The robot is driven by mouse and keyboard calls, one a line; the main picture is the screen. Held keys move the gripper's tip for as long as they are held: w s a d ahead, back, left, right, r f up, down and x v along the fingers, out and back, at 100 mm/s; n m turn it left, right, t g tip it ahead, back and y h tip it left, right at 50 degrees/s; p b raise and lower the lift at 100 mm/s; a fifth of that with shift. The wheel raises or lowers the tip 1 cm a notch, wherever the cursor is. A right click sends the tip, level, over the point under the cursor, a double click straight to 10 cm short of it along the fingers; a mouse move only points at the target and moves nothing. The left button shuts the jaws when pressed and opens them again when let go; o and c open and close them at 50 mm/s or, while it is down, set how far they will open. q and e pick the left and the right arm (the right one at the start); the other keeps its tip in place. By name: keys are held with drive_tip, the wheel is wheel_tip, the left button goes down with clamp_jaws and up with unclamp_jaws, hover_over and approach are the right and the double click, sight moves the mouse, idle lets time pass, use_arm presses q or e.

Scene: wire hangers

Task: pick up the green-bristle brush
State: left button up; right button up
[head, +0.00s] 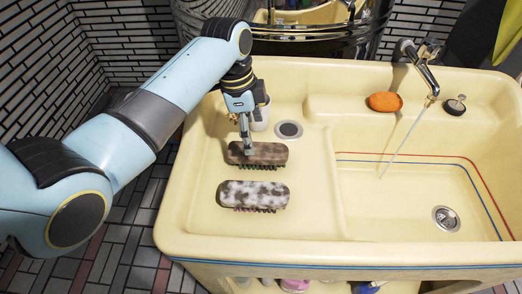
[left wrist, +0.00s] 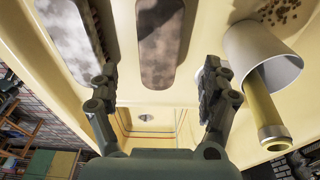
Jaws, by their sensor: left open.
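Two brushes with worn, mottled backs lie bristles down in the left basin of the cream sink. The far one is brown (head: 270,154); the near one is whiter and grey-patched (head: 253,194). My left gripper (head: 245,145) is open, pointing down at the far brush. In the left wrist view, the brown brush (left wrist: 160,45) shows between and beyond the spread fingers (left wrist: 160,92), and the whiter brush (left wrist: 70,35) lies to the left. I cannot tell whether the fingers touch the brush. My right gripper is not in view.
The right basin (head: 390,215) has running water from a tap (head: 424,70). An orange sponge-like object (head: 385,102) sits on the back ledge.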

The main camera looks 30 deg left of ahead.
sight(258, 149)
use_arm(q)
wheel_tip(258, 149, down, 2)
drive_tip(key=shift+d, duration=0.15)
drive_tip(key=shift+w+d+f, duration=0.1)
drive_tip(key=shift+f, duration=0.25)
drive_tip(key=f, duration=0.2)
drive_tip(key=d+f, duration=0.1)
drive_tip(key=shift+w+f, duration=0.15)
drive_tip(key=shift+f, duration=0.2)
drive_tip(key=shift+f+b, duration=0.3)
drive_tip(key=shift+f, duration=0.15)
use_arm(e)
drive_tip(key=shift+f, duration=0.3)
use_arm(q)
drive_tip(key=c, duration=1.3)
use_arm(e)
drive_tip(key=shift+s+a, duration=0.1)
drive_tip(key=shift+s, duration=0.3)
